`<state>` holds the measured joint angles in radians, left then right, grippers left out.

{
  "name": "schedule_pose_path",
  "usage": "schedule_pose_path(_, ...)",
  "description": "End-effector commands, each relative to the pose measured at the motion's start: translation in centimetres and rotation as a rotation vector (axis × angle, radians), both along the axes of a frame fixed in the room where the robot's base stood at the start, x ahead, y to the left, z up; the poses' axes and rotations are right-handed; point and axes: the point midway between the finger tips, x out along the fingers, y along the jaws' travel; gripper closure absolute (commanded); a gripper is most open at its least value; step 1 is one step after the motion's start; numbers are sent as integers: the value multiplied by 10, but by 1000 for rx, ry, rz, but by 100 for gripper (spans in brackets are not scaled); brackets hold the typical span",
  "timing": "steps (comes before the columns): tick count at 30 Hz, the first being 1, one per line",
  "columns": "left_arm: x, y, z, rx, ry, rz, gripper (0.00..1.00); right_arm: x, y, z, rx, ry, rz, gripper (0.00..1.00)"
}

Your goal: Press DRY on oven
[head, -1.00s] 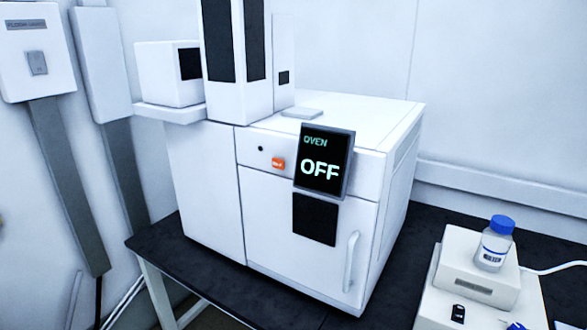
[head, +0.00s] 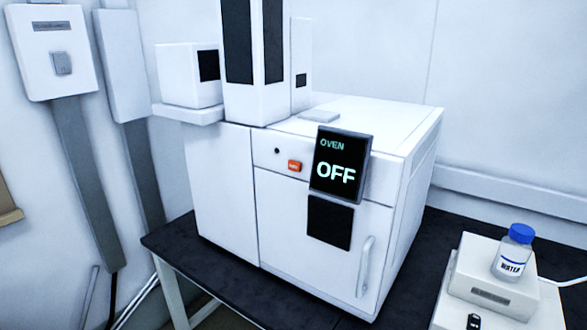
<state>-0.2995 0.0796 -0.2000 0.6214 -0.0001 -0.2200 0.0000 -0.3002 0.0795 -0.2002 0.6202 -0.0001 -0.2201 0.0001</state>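The oven (head: 283,213) is a large white cabinet on a dark bench. Its tilted display (head: 340,166) reads "OVEN OFF" in light letters. A small orange button (head: 294,166) with a label too small to read sits on the front panel, left of the display. A small dark round spot (head: 277,151) is left of that button. A black panel (head: 330,222) is under the display, and a vertical door handle (head: 365,266) is at the lower right of the front. Neither of my grippers is in view.
The dark bench (head: 200,258) shows free room in front of the oven. Tall towers (head: 254,55) and a small white box (head: 187,75) stand at the oven's top left. Wall boxes (head: 53,52) hang at the left.

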Motion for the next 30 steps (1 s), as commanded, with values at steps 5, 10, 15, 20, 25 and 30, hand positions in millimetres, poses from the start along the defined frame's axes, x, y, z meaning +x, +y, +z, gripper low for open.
schedule_pose_path(5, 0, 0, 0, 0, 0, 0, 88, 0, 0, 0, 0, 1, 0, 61)
schedule_pose_path(10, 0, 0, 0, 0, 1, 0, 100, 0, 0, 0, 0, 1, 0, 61)
schedule_pose_path(15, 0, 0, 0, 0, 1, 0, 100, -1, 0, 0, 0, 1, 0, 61)
schedule_pose_path(20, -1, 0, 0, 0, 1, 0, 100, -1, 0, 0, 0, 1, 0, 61)
schedule_pose_path(25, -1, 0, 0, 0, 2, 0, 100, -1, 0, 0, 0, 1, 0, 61)
schedule_pose_path(30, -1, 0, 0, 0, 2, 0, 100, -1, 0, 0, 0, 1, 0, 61)
